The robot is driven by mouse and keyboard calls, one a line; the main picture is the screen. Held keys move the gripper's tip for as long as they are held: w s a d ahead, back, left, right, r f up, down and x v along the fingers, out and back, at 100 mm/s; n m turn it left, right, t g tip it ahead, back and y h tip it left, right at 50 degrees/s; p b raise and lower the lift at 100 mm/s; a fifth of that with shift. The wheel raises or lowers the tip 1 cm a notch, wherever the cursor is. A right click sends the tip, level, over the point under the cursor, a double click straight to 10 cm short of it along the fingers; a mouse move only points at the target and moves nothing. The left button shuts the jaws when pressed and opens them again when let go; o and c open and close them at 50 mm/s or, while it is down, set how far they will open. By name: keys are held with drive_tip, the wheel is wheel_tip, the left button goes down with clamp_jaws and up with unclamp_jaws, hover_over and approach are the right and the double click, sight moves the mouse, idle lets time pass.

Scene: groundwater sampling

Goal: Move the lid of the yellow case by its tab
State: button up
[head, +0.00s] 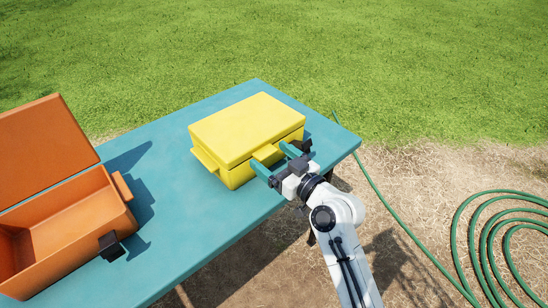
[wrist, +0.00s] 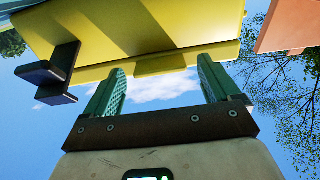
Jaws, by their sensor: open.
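The yellow case (head: 222,135) stands on the teal table with its lid (head: 248,120) shut. A small yellow tab (head: 267,154) sticks out from the front of the lid. The gripper (wrist: 161,75) holds nothing, and I cannot tell whether a finger touches the case. A dark latch (wrist: 55,76) sits beside the fingers.
An open orange case (head: 62,225) stands on the left of the teal table (head: 185,235). Its dark latch (head: 111,246) hangs on the front. Bare tabletop lies between the two cases. A green hose (head: 485,245) coils on the ground at right, clear of the table.

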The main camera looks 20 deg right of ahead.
drive_tip(key=c, duration=1.5)
drive_tip(key=shift+r, duration=0.1)
